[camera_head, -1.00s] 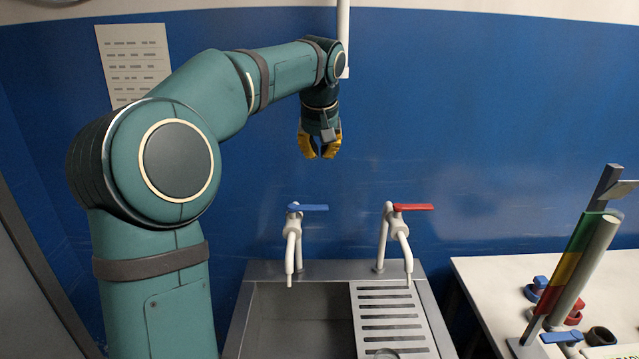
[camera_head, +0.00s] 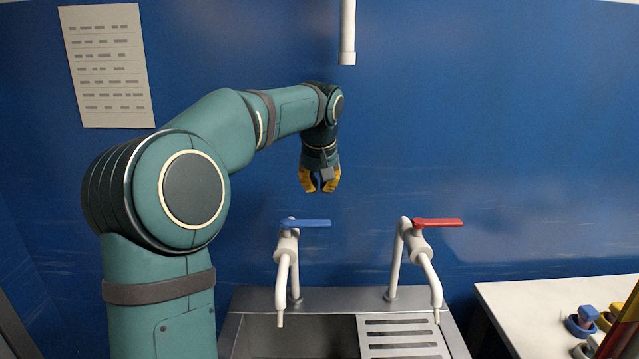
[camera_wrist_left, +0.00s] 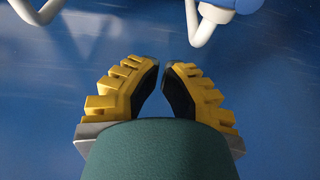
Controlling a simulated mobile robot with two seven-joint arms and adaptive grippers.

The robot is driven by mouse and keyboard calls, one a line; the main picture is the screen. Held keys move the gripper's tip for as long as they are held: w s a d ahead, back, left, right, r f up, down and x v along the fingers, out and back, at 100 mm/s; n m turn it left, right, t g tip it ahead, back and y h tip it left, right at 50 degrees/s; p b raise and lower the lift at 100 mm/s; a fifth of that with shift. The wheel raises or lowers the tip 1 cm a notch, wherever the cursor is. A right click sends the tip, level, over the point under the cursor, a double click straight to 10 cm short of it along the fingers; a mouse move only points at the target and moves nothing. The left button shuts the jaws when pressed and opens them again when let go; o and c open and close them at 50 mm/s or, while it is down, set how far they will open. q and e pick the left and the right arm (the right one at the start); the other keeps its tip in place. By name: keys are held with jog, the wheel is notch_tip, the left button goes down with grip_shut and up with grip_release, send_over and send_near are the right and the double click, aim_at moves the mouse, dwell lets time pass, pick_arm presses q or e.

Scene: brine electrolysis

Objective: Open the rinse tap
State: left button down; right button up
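Two white taps stand at the back of the sink. The left tap (camera_head: 286,254) has a blue lever (camera_head: 305,223), and the right tap (camera_head: 415,255) has a red lever (camera_head: 438,222). Both levers point right. No label shows which is the rinse tap. My left gripper (camera_head: 320,190) points down above the blue lever, apart from it. Its yellow fingers are apart with nothing between them. In the left wrist view my left gripper (camera_wrist_left: 161,66) is empty, with white pipework and a bluish part at the top edge. My right gripper is not in view.
The sink (camera_head: 240,325) has a slotted drainer (camera_head: 400,338) on its right. A white pipe (camera_head: 348,35) hangs above my gripper. A white bench (camera_head: 530,310) at the right holds blue, yellow and red items. A paper sheet (camera_head: 105,65) is on the blue wall.

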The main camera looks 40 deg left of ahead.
aim_at(305, 224)
pick_arm(q)
notch_tip(305, 224, down, 6)
jog(key=s+d+b, duration=0.1)
jog(key=b, duration=0.1)
jog(key=shift+s+d+r, duration=0.15)
jog(key=shift+s, duration=0.1)
